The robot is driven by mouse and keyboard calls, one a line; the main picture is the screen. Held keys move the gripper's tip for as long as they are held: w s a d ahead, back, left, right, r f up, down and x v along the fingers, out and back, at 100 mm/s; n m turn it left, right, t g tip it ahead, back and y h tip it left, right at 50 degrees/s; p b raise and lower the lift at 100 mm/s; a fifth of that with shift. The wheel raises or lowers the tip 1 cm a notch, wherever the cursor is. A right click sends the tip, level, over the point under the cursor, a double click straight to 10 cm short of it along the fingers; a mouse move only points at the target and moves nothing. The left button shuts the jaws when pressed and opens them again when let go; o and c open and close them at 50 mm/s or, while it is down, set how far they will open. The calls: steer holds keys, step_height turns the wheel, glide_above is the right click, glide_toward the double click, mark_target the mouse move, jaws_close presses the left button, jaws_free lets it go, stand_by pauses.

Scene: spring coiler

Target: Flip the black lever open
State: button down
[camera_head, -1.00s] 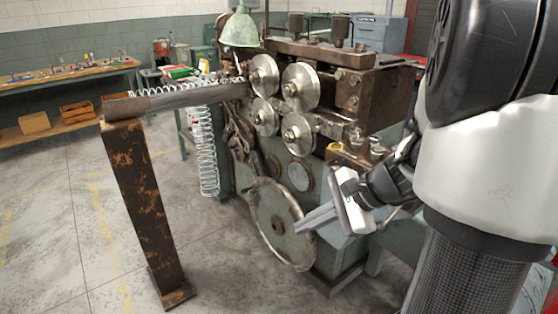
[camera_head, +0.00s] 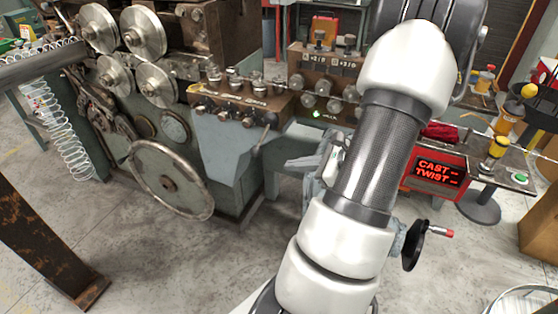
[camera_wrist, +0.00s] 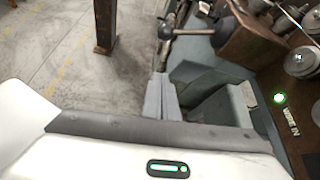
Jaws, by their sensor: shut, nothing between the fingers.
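A black ball-ended lever (camera_head: 271,119) is on the front of the grey-green coiler machine, beside the brown block with several knobs. Its thin rod hangs below the ball in the head view. In the wrist view the lever (camera_wrist: 166,32) shows near the top, with its dark ball at the left end of a rod. My gripper (camera_head: 290,163) is right of and below the lever in the head view, apart from it. In the wrist view its two grey fingers (camera_wrist: 161,78) lie together, empty, with their tips short of the ball.
A large handwheel (camera_head: 172,182) is left of the lever. A wire-feed unit (camera_head: 320,80) with rollers stands behind my arm. A red display box (camera_head: 437,172) and a black crank wheel (camera_head: 413,246) are on the right. The floor below the gripper is clear.

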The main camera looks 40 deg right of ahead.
steer(key=w+a, duration=0.3)
steer(key=w, duration=0.5)
steer(key=shift+a+f, duration=0.15)
steer(key=shift+f, duration=0.25)
steer(key=r+p, duration=0.1)
steer(key=p, duration=0.1)
steer(key=r+m+y+p, duration=0.1)
steer(key=p, duration=0.1)
steer(key=r+p, duration=0.1)
steer(key=p, duration=0.1)
steer(key=shift+a+r+g, duration=0.1)
steer(key=shift+a+g, duration=0.2)
steer(key=shift+a, duration=0.1)
step_height(320, 180, up, 6)
steer(key=f+m+y+p, duration=0.1)
steer(key=m+y+p, duration=0.1)
steer(key=p, duration=0.3)
glide_above(259, 152)
steer(key=s, duration=0.2)
steer(key=shift+w+d+r, duration=0.15)
steer(key=shift+d+r, duration=0.1)
